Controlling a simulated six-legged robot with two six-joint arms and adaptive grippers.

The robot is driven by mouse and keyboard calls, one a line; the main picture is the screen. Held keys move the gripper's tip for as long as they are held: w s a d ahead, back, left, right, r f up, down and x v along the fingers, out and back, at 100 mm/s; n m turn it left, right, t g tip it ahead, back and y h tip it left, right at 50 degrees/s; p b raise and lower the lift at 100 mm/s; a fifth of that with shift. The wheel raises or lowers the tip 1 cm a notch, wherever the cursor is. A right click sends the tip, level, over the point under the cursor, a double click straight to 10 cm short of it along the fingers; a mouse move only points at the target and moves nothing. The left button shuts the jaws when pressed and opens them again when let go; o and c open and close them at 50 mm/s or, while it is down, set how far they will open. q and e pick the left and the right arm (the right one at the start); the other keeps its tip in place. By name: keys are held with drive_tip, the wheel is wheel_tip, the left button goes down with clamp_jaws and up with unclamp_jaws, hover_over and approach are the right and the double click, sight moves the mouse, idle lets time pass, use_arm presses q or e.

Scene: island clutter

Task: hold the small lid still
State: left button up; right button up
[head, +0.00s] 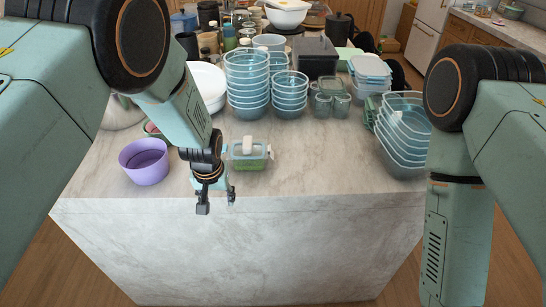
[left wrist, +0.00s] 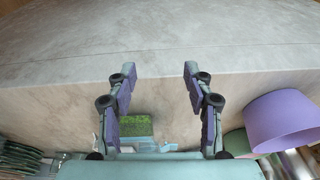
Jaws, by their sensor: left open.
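A small clear box with green contents (head: 249,162) stands near the front of the counter, with a pale lid-like piece (head: 248,147) on top. I cannot tell for sure whether that piece is the small lid. The green contents also show in the left wrist view (left wrist: 137,125), with a light blue piece (left wrist: 155,146) beside them. My left gripper (head: 217,200) is open and empty, pointing down near the counter's front edge, left of the box and apart from it. In the left wrist view its fingers (left wrist: 159,70) stand wide apart. My right gripper is out of view.
A purple bowl (head: 144,163) stands left of my left gripper. Stacked blue glass bowls (head: 247,80) stand behind, and stacked containers (head: 402,140) stand at the right. The front middle of the marble counter (head: 320,165) is clear.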

use_arm(q)
drive_tip(key=s+a+f+b, duration=0.3)
drive_tip(key=s+f+b, duration=0.4)
drive_tip(key=s, duration=0.5)
drive_tip(key=s+a+f+g+b, duration=0.1)
drive_tip(key=s+a+f+b, duration=0.2)
drive_tip(key=s+f+b, duration=0.3)
drive_tip(key=s+a+f+g+b, duration=0.1)
drive_tip(key=s+a+f+b, duration=0.2)
drive_tip(key=s+f+b, duration=0.4)
drive_tip(key=s+f, duration=0.8)
drive_tip(key=s, duration=0.4)
drive_tip(key=shift+a+n+b, duration=0.3)
drive_tip(key=shift+n, duration=0.1)
